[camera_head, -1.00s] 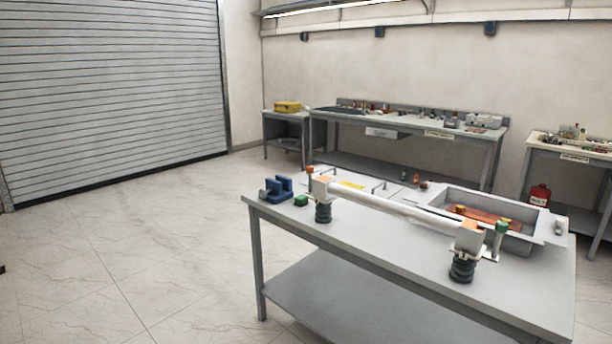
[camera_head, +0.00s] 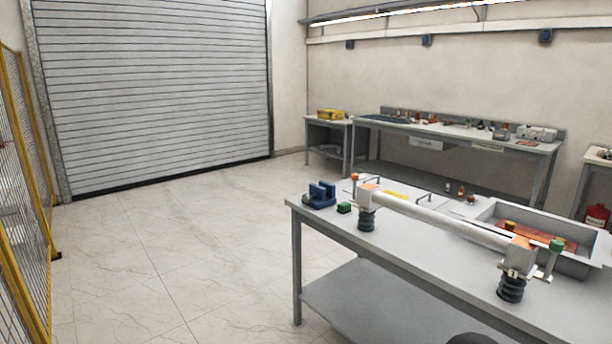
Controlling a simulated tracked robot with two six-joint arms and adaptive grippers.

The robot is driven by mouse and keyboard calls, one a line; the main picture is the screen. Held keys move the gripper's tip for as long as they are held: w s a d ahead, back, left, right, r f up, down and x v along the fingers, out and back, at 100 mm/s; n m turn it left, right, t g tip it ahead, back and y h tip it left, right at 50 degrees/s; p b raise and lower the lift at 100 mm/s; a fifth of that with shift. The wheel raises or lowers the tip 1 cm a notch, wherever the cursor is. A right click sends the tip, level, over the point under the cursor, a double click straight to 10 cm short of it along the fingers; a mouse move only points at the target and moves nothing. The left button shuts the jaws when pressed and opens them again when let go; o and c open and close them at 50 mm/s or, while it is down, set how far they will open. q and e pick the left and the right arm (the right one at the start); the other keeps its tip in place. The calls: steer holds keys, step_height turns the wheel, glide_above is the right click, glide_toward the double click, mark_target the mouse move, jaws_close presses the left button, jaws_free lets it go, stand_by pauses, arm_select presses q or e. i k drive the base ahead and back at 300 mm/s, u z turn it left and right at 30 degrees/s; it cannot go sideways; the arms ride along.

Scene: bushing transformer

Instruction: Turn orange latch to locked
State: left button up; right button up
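An orange part with a small orange knob (camera_head: 355,177) stands at the left end of the white horizontal tube (camera_head: 435,215) on the grey workbench. Another orange part (camera_head: 521,242) sits on the block at the tube's right end, beside a green-topped post (camera_head: 556,246). Which of these is the orange latch, and its position, is too small to tell. Dark ribbed bushings (camera_head: 366,220) hold the tube above the bench at both ends. Neither of my grippers is in view.
The bench (camera_head: 420,253) has a blue fixture (camera_head: 320,195) and a green block (camera_head: 344,208) on its left corner. A metal tray (camera_head: 590,260) lies at right. Open floor lies left, bounded by a yellow mesh fence (camera_head: 40,190). Another bench (camera_head: 450,140) stands behind.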

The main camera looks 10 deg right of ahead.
mark_target(354, 177)
steer(key=u, duration=0.3)
steer(key=i, duration=2.2)
steer(key=z, duration=1.5)
steer(key=i, duration=0.6)
steer(key=u, duration=0.3)
steer(key=k, duration=0.55)
steer(key=z, duration=0.05)
steer(key=i, duration=0.2)
steer(key=z, duration=0.15)
